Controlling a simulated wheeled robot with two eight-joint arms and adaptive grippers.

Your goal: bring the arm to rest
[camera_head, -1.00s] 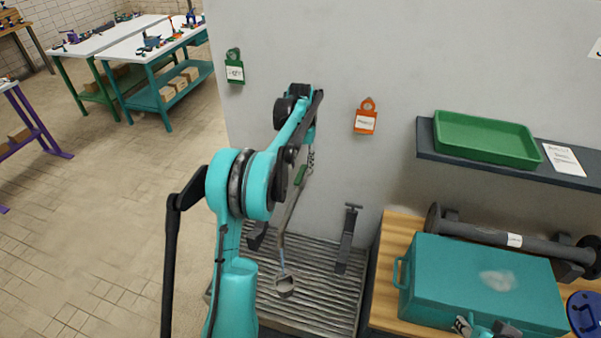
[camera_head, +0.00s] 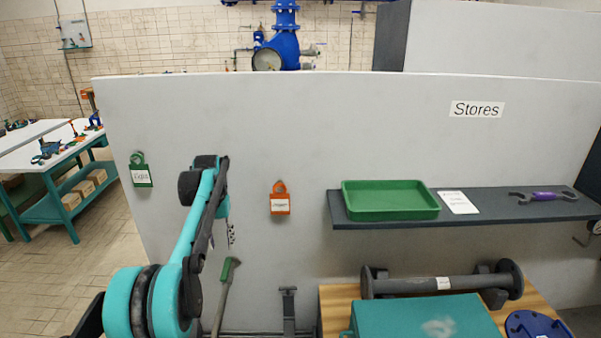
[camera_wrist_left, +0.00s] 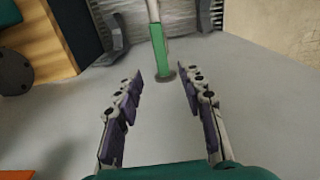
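My left arm (camera_head: 190,240) rises from the lower left in the head view, in front of the grey wall panel. My left gripper (camera_head: 231,235) is small there and partly hidden behind the forearm. In the left wrist view my left gripper (camera_wrist_left: 163,87) is open and empty, its two dark padded fingers well apart. A green-handled tool (camera_head: 228,270) leans against the panel just below the gripper. Its green handle (camera_wrist_left: 160,52) also shows beyond the fingertips in the left wrist view, seemingly apart from them. My right gripper is out of view.
A dark shelf (camera_head: 470,211) holds a green tray (camera_head: 390,201) and a purple-handled wrench (camera_head: 543,196). A teal case (camera_head: 425,320) and a flanged pipe (camera_head: 440,285) are on a wooden bench. Green (camera_head: 140,172) and orange tags (camera_head: 280,200) hang on the panel.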

